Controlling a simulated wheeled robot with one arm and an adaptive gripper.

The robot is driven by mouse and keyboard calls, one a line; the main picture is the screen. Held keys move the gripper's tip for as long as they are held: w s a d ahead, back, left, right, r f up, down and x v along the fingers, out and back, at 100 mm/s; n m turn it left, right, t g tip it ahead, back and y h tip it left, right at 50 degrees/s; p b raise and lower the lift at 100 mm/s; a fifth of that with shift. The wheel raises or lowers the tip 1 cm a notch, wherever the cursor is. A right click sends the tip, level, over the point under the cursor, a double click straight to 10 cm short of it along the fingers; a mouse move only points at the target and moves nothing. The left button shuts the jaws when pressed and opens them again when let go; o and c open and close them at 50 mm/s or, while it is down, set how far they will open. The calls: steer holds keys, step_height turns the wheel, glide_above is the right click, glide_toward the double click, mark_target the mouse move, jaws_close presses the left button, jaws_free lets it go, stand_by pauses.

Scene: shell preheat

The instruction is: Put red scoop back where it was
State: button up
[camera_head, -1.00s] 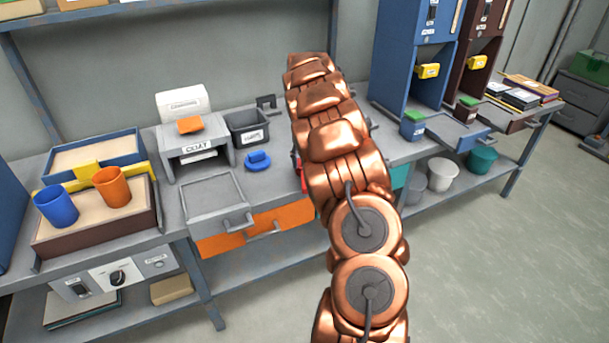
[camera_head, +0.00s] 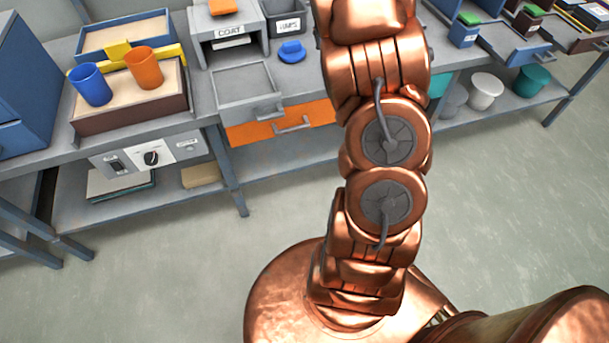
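No red scoop shows now; the copper arm, which is mine, covers part of the workbench (camera_head: 210,150) and may hide it. My gripper is out of view, beyond the top edge or behind the arm. A blue lidded-looking piece (camera_head: 292,52) lies on the bench left of the arm. It stands beside a grey box labelled COAT (camera_head: 245,55) and a dark bin labelled HUMPS or similar (camera_head: 285,18).
Blue cup (camera_head: 90,85) and orange cup (camera_head: 145,68) stand on a sand-coloured tray (camera_head: 130,118) at left. An orange drawer (camera_head: 250,132) is under the bench front. White (camera_head: 485,92) and teal (camera_head: 531,80) buckets sit on the lower shelf at right. The floor in front is clear.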

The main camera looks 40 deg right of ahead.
steer(key=s+a+r+n, duration=0.1)
steer(key=s+a+r, duration=0.1)
steer(key=s+a, duration=0.6)
steer(key=s+a+r+n, duration=0.2)
steer(key=s+a, duration=0.2)
steer(key=a, duration=0.8)
steer(key=s+a+f+n, duration=0.2)
steer(key=s+a, duration=0.4)
steer(key=s, duration=0.3)
steer(key=s+a+f+n+g, duration=0.1)
steer(key=s+a+f+n, duration=0.1)
steer(key=s+a, duration=0.4)
steer(key=s+f, duration=0.1)
steer(key=s, duration=0.3)
steer(key=shift+s+n, duration=0.15)
steer(key=shift+n, duration=0.25)
steer(key=shift+a+f, duration=0.1)
